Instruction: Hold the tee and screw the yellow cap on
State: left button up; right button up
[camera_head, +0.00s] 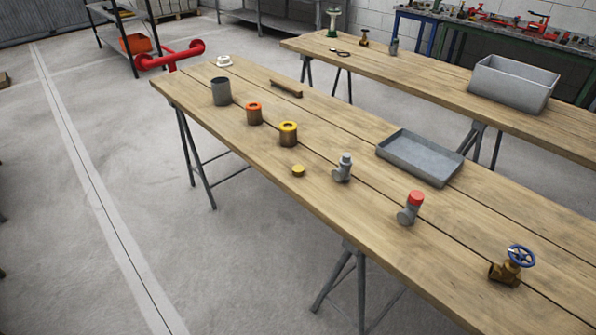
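A grey pipe tee (342,168) stands on the near wooden table, with its upper end bare and pointing up. A small yellow cap (298,170) lies on the table just left of the tee, apart from it. A second grey tee (408,213) stands further right and has a red cap (415,197) on top. Neither of my grippers shows in the head view.
On the near table (235,130) are a grey cup (221,91), an orange-topped cylinder (254,113), a yellow-topped cylinder (288,133), a shallow grey tray (420,157) and a brass valve with a blue wheel (513,266). A second table (430,85) behind holds a grey bin (513,83).

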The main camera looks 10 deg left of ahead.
aim_at(341, 174)
jog(key=i+j+z, duration=0.3)
jog(key=i+j, duration=0.15)
jog(key=i+j+z, duration=0.25)
jog(key=i+j, duration=0.25)
jog(key=j, duration=0.1)
